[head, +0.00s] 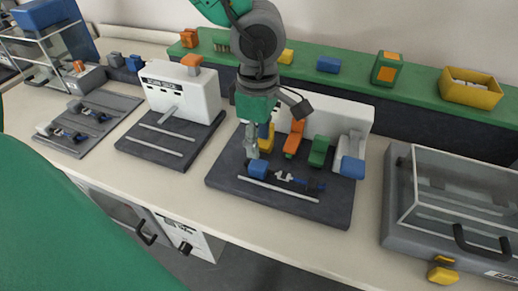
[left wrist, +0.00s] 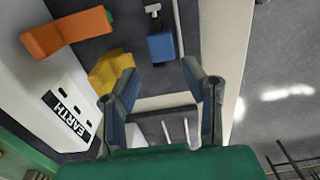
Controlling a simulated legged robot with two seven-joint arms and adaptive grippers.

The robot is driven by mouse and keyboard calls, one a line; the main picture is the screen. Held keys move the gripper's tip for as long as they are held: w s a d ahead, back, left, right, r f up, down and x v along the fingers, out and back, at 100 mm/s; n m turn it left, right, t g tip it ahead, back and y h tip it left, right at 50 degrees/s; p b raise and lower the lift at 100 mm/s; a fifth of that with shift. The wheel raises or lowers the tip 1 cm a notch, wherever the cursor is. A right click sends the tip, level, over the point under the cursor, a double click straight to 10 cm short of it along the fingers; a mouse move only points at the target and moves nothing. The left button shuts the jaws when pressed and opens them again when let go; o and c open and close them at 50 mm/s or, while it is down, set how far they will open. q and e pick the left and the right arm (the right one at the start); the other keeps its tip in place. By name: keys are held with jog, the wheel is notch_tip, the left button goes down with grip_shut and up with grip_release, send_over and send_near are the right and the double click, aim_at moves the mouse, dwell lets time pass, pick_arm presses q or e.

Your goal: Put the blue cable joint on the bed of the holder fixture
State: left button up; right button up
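A blue block (head: 258,168), which looks like the cable joint, sits at the left end of a dark assembly on the dark holder fixture base (head: 325,212). I cannot tell whether it is fully seated. In the left wrist view a blue block (left wrist: 161,45) lies ahead of the fingers beside a white rail. My left gripper (head: 258,142) hangs from above over the left part of the base. In the left wrist view its two fingers (left wrist: 163,95) are apart, with nothing held between them. My right gripper is not in view.
Yellow (head: 266,146), orange (head: 293,140) and green (head: 319,151) parts stand by the white panel behind the base. A clear-lidded grey box (head: 460,190) is at right. A white machine (head: 182,92) stands at left.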

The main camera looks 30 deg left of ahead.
pick_arm(q)
notch_tip(320, 180, up, 7)
jog(key=p, duration=0.1)
jog(key=shift+d+p, duration=0.3)
jog(key=shift+a+f, duration=0.15)
jog(key=shift+a, duration=0.05)
jog(key=shift+d, duration=0.1)
